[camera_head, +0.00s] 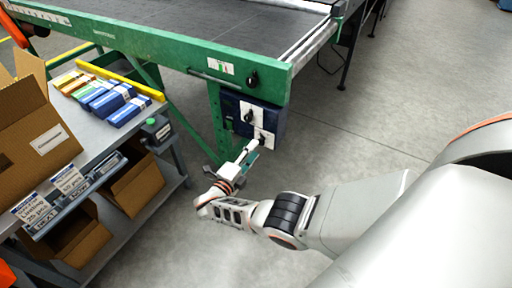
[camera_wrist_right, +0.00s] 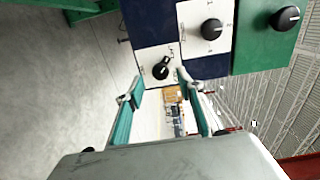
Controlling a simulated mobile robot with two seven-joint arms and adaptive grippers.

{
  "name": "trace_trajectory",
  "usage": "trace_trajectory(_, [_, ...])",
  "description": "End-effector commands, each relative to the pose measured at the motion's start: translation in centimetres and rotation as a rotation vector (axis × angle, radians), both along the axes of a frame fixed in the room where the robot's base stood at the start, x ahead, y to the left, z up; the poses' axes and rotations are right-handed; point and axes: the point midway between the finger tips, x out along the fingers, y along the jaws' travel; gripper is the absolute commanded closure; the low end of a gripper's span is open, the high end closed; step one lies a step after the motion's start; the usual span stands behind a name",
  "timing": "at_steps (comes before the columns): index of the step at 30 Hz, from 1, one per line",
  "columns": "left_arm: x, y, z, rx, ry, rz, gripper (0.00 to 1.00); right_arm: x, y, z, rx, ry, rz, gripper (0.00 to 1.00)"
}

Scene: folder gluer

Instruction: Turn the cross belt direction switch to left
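A dark blue control box (camera_head: 279,122) hangs under the green machine frame and carries two white switch plates with black knobs. The upper knob (camera_head: 248,116) also shows in the right wrist view (camera_wrist_right: 211,29). The lower knob (camera_wrist_right: 162,70) sits on its own white plate and points obliquely. The plate labels are too small to read, so I cannot tell which is the cross belt direction switch. My right gripper (camera_wrist_right: 158,88) is open, with its green-padded fingers apart and the lower knob just beyond, between the fingertips. Contact is not visible. My left gripper is out of view.
Another black knob (camera_head: 252,79) is on the green frame (camera_head: 190,55) above the box. A grey cart (camera_head: 100,133) at left carries cardboard boxes (camera_head: 35,125) and colored cartons (camera_head: 128,111). The floor right of the box is open.

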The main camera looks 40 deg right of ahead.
Motion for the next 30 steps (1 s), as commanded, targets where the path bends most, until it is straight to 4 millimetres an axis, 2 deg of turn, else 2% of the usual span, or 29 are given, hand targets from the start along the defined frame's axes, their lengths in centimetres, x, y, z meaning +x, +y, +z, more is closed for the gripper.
trace_trajectory(1, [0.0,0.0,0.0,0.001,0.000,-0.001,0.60,-0.5,1.4,-0.1,0.004,0.002,0.003,0.63])
trace_trajectory(6, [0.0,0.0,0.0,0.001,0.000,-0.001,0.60,-1.8,4.5,-0.1,0.002,0.002,0.002,0.63])
trace_trajectory(12, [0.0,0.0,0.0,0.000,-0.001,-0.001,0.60,-2.9,7.0,0.0,0.001,0.001,0.001,0.63])
trace_trajectory(18, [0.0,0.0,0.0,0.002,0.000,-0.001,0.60,-3.2,7.8,0.0,0.000,0.001,0.000,0.63])
trace_trajectory(30, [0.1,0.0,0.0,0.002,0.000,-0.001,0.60,-3.2,7.8,0.0,0.000,0.001,0.000,0.63])
